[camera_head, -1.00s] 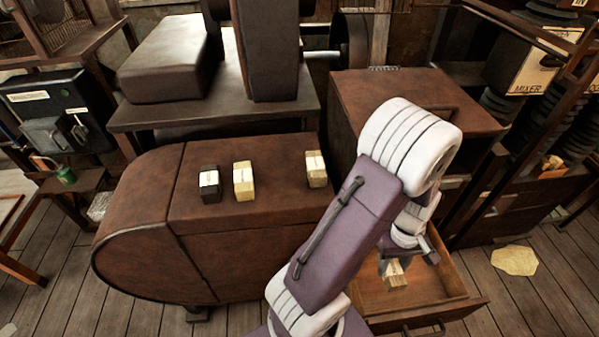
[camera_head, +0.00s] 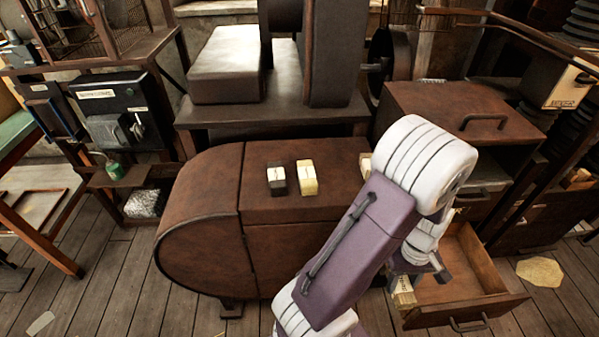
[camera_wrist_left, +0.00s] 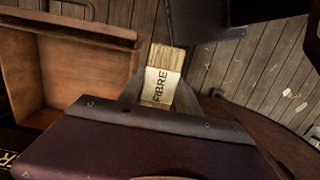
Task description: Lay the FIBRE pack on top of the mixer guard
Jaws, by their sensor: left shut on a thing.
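My left gripper (camera_head: 408,278) is shut on the FIBRE pack (camera_wrist_left: 160,87), a pale yellow block whose label reads FIBRE in the left wrist view. In the head view the pack (camera_head: 403,293) hangs by the left side of the open drawer, partly hidden by the gripper. A large rounded brown guard (camera_head: 205,205) with a flat top stands left of my arm; I see no readable name on it. On its top stand a dark pack (camera_head: 276,181) and a yellow pack (camera_head: 307,178). Another pack (camera_head: 365,163) there is mostly hidden by my arm. My right gripper is not in view.
The open wooden drawer (camera_head: 470,308) juts out below a brown cabinet (camera_head: 450,105). A grey bench (camera_head: 300,112) with press parts stands behind the guard. The guard top has bare room beside and in front of the packs.

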